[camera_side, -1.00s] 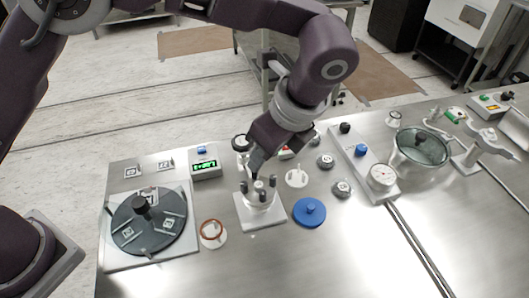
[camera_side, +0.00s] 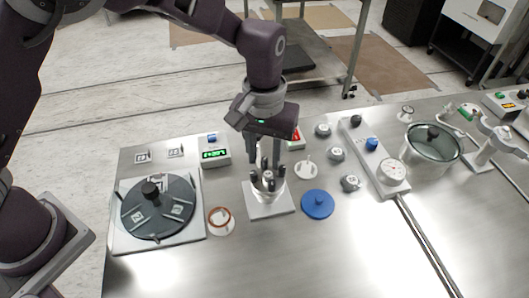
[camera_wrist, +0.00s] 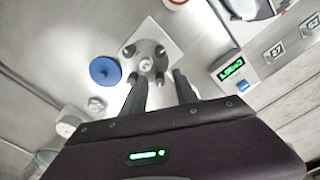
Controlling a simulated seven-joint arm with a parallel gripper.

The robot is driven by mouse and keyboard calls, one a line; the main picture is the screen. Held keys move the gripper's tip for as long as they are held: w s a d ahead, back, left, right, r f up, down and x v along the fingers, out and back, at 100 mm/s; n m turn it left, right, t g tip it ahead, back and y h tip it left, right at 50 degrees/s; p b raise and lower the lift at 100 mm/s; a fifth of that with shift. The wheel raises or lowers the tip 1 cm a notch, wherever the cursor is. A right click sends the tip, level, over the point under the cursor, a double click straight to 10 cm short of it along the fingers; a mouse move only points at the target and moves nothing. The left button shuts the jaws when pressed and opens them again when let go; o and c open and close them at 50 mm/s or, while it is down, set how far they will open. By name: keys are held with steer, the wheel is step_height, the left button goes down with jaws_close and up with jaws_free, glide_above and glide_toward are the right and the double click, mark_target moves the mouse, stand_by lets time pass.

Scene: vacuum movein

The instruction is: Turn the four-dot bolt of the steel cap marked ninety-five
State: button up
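A round steel cap (camera_side: 268,190) with several dark upright bolts sits on a pale square plate (camera_side: 284,209) at the middle of the bench. In the wrist view the cap (camera_wrist: 147,66) has bolts around a central hub. Its number and the dots on its bolts are too small to read. My gripper (camera_side: 265,160) points down above the cap, its two fingers apart and nothing seen between them. In the wrist view my gripper (camera_wrist: 155,77) has its fingertips near the lower bolts. I cannot tell whether they touch.
A dark round lid (camera_side: 157,220) with a knob lies on a plate at left. A copper ring (camera_side: 220,216), a blue disc (camera_side: 317,204) and a green-lit display box (camera_side: 215,153) stand close around the cap. Small grey knobs (camera_side: 350,183) and a gauge panel (camera_side: 393,172) are to the right.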

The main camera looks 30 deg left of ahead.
steer(key=shift+c, duration=0.2)
jaws_close()
steer(key=shift+n, duration=0.3)
steer(key=n, duration=0.3)
steer(key=shift+n, duration=2.1)
steer(key=shift+o, duration=0.2)
jaws_free()
